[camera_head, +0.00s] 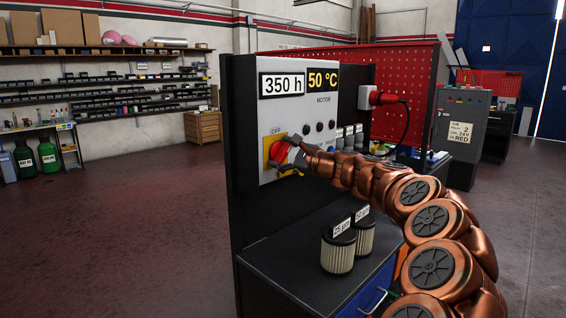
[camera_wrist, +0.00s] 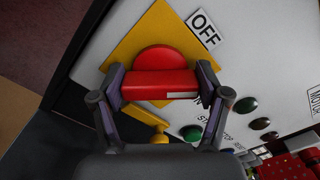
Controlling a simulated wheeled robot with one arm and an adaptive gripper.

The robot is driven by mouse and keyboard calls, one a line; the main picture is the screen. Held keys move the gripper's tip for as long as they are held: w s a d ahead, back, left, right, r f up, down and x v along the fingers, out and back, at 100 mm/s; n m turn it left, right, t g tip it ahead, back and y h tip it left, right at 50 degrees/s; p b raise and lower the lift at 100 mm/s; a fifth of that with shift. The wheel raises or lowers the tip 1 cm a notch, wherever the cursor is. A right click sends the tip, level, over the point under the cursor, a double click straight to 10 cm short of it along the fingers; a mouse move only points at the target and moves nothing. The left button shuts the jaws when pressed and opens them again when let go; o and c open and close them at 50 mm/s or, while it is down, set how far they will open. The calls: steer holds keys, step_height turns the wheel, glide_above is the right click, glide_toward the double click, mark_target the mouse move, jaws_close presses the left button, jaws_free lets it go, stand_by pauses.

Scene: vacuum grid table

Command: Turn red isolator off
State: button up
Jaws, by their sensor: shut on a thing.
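The red isolator (camera_head: 279,151) is a round red knob with a raised bar handle, on a yellow square plate (camera_head: 268,143) on the light panel front. In the wrist view the red bar handle (camera_wrist: 155,85) lies across between my fingers, with a pale mark near its right end. The OFF label (camera_wrist: 204,28) is above the plate's upper right edge. My gripper (camera_wrist: 161,81) is shut on the handle, one finger at each end. In the head view my gripper (camera_head: 290,157) partly covers the knob.
A yellow part (camera_wrist: 152,122) sits below the handle. Green (camera_wrist: 191,133) and black (camera_wrist: 246,105) buttons are to the right. Two labelled filters (camera_head: 338,250) stand on the dark bench below the panel. Open floor lies left.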

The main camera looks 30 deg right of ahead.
steer(key=n+b, duration=0.2)
steer(key=f+n+b, duration=0.1)
steer(key=n+b, duration=0.1)
steer(key=shift+a+n, duration=0.1)
steer(key=shift+n, duration=0.2)
steer(key=n+b, duration=0.2)
steer(key=b, duration=0.1)
steer(key=shift+r+n, duration=0.1)
steer(key=shift+n, duration=0.3)
steer(key=shift+r+n+b, duration=0.1)
steer(key=shift+n+b, duration=0.4)
steer(key=o, duration=1.2)
steer(key=shift+r, duration=0.1)
steer(key=shift+c, duration=0.2)
